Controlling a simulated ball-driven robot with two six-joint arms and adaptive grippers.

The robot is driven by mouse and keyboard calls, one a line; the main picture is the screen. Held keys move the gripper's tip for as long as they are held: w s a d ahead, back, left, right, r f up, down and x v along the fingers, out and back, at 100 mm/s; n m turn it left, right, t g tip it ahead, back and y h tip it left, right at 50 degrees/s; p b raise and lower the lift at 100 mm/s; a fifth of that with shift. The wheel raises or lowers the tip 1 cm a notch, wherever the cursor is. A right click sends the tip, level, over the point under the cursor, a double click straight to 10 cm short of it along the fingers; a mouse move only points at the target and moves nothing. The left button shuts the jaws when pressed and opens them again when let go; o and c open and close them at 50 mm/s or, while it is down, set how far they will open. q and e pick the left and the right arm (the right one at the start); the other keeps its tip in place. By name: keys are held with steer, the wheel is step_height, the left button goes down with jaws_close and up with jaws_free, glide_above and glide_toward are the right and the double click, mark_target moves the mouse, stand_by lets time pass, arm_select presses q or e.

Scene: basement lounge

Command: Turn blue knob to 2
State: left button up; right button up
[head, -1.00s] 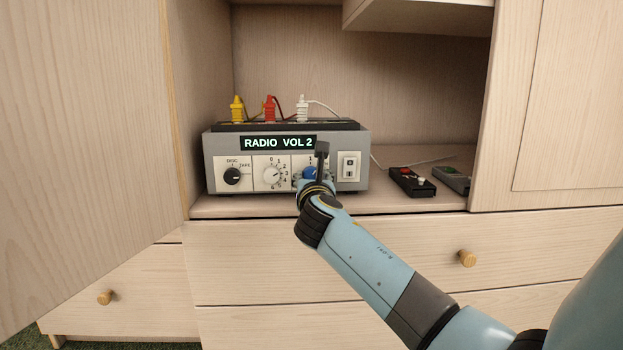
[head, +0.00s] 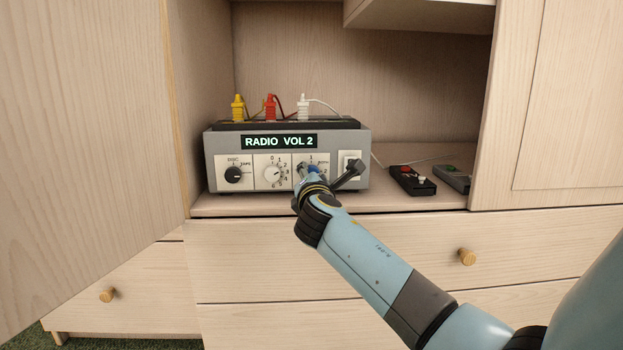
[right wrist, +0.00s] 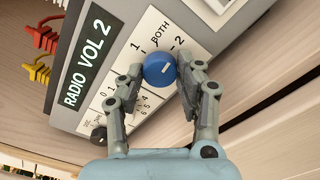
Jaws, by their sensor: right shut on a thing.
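The blue knob (head: 313,169) is on the front of the grey radio (head: 210,160), right of the white dial, mostly hidden by my right gripper in the head view. In the right wrist view the blue knob (right wrist: 160,69) sits between the fingertips of my right gripper (right wrist: 164,72), which is shut on it. Labels 1, BOTH and 2 stand around it. Its short white mark points to the right in that view; I cannot tell exactly which label it meets. The display (head: 279,142) reads RADIO VOL 2. My left gripper is not in view.
A black knob (head: 233,175) and a white dial (head: 272,174) are left of the blue knob; a white switch plate (head: 350,160) is close on its right. Yellow, red and white plugs stand on top. A black remote (head: 412,181) lies on the shelf. An open door (head: 80,150) is at left.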

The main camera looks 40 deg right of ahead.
steer(key=shift+f+m, duration=0.1)
steer(key=shift+m, duration=0.5)
steer(key=o, duration=1.1)
steer(key=shift+o, duration=0.2)
steer(key=v, duration=1.2)
steer(key=shift+s, duration=0.1)
